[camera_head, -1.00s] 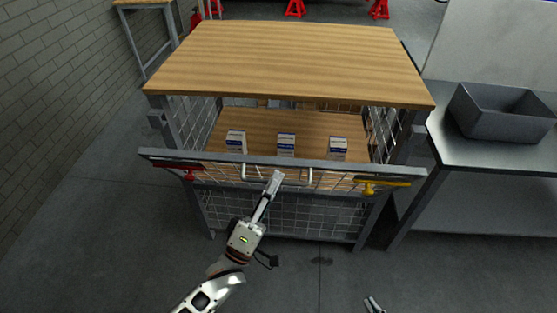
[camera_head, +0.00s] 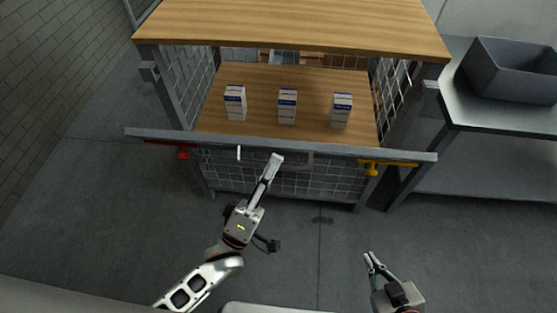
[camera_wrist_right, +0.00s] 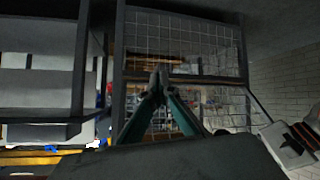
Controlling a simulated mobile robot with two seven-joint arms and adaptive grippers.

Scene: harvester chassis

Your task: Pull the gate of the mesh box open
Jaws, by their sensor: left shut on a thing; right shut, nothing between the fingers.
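The mesh box has a wooden top (camera_head: 290,22) and mesh sides. Its gate (camera_head: 200,138) is a grey rail with mesh below, running across the front, with a red latch (camera_head: 183,153) at the left and a yellow latch (camera_head: 372,168) at the right. A pale handle (camera_head: 238,152) shows on the gate. My left gripper (camera_head: 276,159) is shut at the gate's rail near its middle; its fingers hide what they grip, probably the gate handle. My right gripper (camera_head: 370,259) is shut and empty, low in front of the box; its fingertips also show in the right wrist view (camera_wrist_right: 159,80).
Three small white and blue cartons (camera_head: 235,103) (camera_head: 287,107) (camera_head: 340,111) stand on the box's wooden floor (camera_head: 260,80). A grey bench (camera_head: 450,90) with a grey bin (camera_head: 510,70) stands at the right. Grey floor (camera_head: 320,240) is free in front.

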